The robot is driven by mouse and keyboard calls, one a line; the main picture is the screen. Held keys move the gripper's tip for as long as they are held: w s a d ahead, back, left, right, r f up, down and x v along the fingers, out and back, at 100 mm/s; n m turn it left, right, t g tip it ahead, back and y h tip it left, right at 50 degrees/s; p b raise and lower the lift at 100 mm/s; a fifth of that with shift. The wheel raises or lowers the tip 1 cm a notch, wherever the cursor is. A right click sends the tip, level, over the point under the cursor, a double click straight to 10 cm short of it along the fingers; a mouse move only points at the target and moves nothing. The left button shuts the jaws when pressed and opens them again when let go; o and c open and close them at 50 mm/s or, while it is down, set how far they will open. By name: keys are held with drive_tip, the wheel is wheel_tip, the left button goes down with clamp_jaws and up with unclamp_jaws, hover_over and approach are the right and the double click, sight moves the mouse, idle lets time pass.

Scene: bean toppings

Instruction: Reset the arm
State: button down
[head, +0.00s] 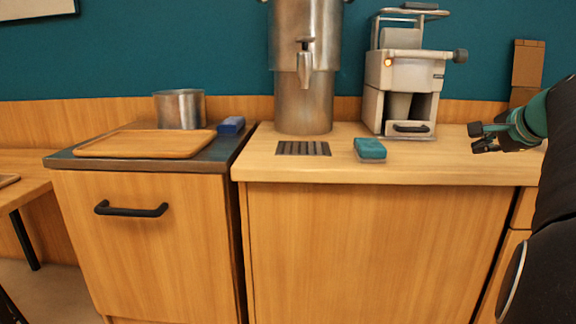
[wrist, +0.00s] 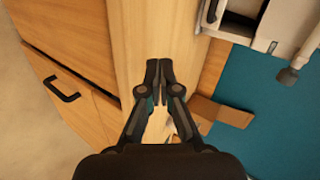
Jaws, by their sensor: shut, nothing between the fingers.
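My gripper (head: 478,138) shows at the right of the head view, above the right part of the wooden counter (head: 460,168). In the wrist view my gripper (wrist: 160,66) is at the middle, with its two black fingers together. It is shut and holds nothing. The wooden counter (wrist: 175,28) runs beneath and beyond the fingertips in that view. My dark arm comes in from the right edge of the head view and hides part of the counter's right end.
A grey machine (head: 405,75) and a metal urn (head: 303,75) stand on the counter, left of my gripper. A teal sponge (head: 370,149) lies near the front edge. A wooden tray (head: 150,146), a metal pot (head: 180,108) and a blue sponge (head: 231,125) are on the left cabinet.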

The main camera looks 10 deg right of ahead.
drive_tip(key=s+a+f+n+g+y, duration=0.1)
drive_tip(key=s+a+f+n, duration=0.15)
drive_tip(key=a, duration=0.55)
drive_tip(key=s+a+f+n+g, duration=0.1)
drive_tip(key=a+f+n, duration=0.25)
drive_tip(key=a, duration=0.35)
drive_tip(key=s+a+f+n+g+y, duration=0.1)
drive_tip(key=a+f+n, duration=0.15)
drive_tip(key=a, duration=0.55)
drive_tip(key=s+a+f+n+g+p, duration=0.1)
drive_tip(key=s+a+f+n+g, duration=0.1)
drive_tip(key=s+a+f+n, duration=0.8)
drive_tip(key=s+a+f, duration=0.3)
drive_tip(key=s+f, duration=0.3)
drive_tip(key=shift+f+g, duration=0.15)
drive_tip(key=shift+g, duration=0.15)
drive_tip(key=shift+a+n, duration=0.15)
drive_tip(key=shift+n, duration=0.2)
